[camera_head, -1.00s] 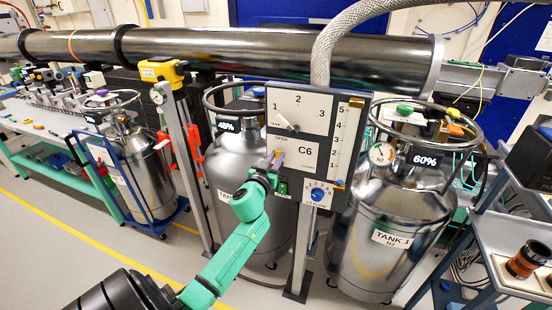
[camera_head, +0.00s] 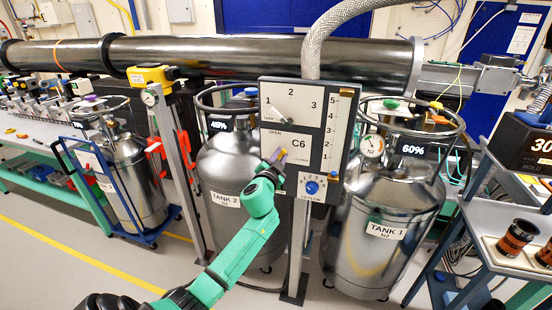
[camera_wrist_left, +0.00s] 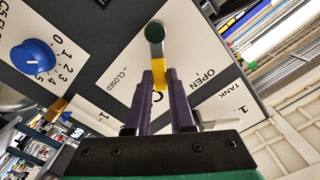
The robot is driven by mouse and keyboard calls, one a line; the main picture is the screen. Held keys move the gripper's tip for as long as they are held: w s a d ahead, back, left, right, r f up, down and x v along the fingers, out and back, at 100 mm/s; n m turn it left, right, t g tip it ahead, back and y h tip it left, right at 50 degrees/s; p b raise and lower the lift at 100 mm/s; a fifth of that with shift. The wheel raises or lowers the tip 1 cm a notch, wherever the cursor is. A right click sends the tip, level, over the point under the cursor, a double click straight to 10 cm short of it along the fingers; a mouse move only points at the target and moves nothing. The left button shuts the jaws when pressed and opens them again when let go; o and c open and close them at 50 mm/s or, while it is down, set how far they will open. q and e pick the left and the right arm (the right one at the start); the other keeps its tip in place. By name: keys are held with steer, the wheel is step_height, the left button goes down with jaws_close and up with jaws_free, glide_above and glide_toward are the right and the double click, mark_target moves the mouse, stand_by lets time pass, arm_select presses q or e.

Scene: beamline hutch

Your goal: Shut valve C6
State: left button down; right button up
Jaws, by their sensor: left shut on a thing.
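The C6 valve panel (camera_head: 298,143) is a white plate on a dark board in the middle of the head view. It carries the marks OPEN and CLOSED. In the left wrist view its lever (camera_wrist_left: 156,52) has a dark round hub and a yellow handle. The handle points between the OPEN mark at right and the CLOSED mark at left. My left gripper (camera_head: 277,157), with purple fingers, is shut on the yellow handle; it also shows in the left wrist view (camera_wrist_left: 160,98). The fingers hide part of the plate. My right gripper is out of view.
Above C6 is a dial (camera_head: 291,104) marked 1 to 3; below is a blue knob (camera_head: 312,187). Tank 2 (camera_head: 226,180) and tank 1 (camera_head: 385,215) stand beside the panel post. A cart (camera_head: 535,230) is at right. Bare floor (camera_head: 110,245) lies front left.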

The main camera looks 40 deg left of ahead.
mark_target(289, 159)
arm_select(q)
steer(key=shift+w+d+f+m+b, duration=0.1)
steer(key=shift+d+f+m+b, duration=0.35)
steer(key=shift+m, duration=1)
steer(key=shift+w+d+f+m+b, duration=0.15)
steer(key=shift+f+m+b, duration=0.55)
steer(key=shift+m, duration=0.8)
steer(key=shift+w+d+f+m+b, duration=0.1)
steer(key=shift+d+f+m+b, duration=0.4)
steer(key=shift+m, duration=0.95)
steer(key=shift+a+f, duration=0.15)
steer(key=shift+a, duration=0.05)
steer(key=c, duration=0.8)
jaws_free()
steer(key=shift+s, duration=0.1)
steer(key=b+v, duration=0.1)
steer(key=v, duration=1.3)
steer(key=shift+s+d, duration=0.1)
steer(key=shift+s, duration=0.05)
steer(key=shift+f, duration=0.1)
